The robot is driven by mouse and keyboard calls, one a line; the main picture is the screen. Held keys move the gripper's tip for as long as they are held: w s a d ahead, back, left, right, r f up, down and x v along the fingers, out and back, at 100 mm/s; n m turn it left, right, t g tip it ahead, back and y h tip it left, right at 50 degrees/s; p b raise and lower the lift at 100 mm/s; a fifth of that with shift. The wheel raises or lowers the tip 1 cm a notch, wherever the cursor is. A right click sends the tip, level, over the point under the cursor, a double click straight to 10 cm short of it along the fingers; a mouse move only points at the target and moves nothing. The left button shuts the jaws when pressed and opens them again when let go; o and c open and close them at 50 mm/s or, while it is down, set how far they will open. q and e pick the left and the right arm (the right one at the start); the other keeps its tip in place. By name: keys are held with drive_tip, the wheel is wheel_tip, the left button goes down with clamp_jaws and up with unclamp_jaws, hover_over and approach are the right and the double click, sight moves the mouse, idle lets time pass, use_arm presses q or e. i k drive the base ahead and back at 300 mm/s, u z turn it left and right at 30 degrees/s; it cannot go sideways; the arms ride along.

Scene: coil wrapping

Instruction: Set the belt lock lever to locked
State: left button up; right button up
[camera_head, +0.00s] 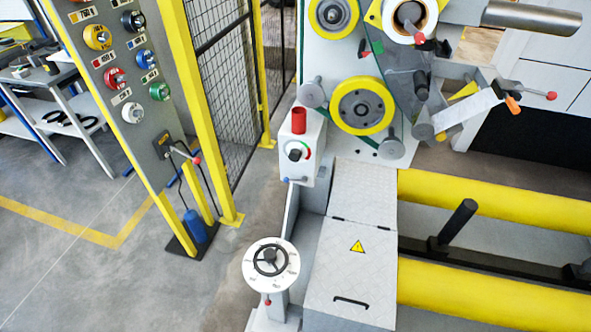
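Several levers with red ball knobs show, and I cannot read a label that marks one as the belt lock lever. One red-knobbed lever (187,154) sits low on the grey control panel. Another red knob (418,38) is by the roll at the top of the wrapping machine. A third lever with a red knob (550,95) points right from the machine's arm, near an orange tip. A small red knob (267,300) hangs below the white round dial (270,265). Neither of my grippers is in view.
The grey panel (105,60) with coloured knobs stands on a yellow post at the left. A mesh fence (222,85) is behind it. Two yellow rollers (490,205) lie at the right. Grey floor (90,265) is clear at the lower left.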

sight(304, 180)
drive_tip(key=i, duration=0.1)
drive_tip(key=z, duration=3.45)
drive_tip(key=k, duration=2.85)
drive_tip(key=u, duration=1.25)
drive_tip(key=i, duration=1)
drive_tip(key=u, duration=0.05)
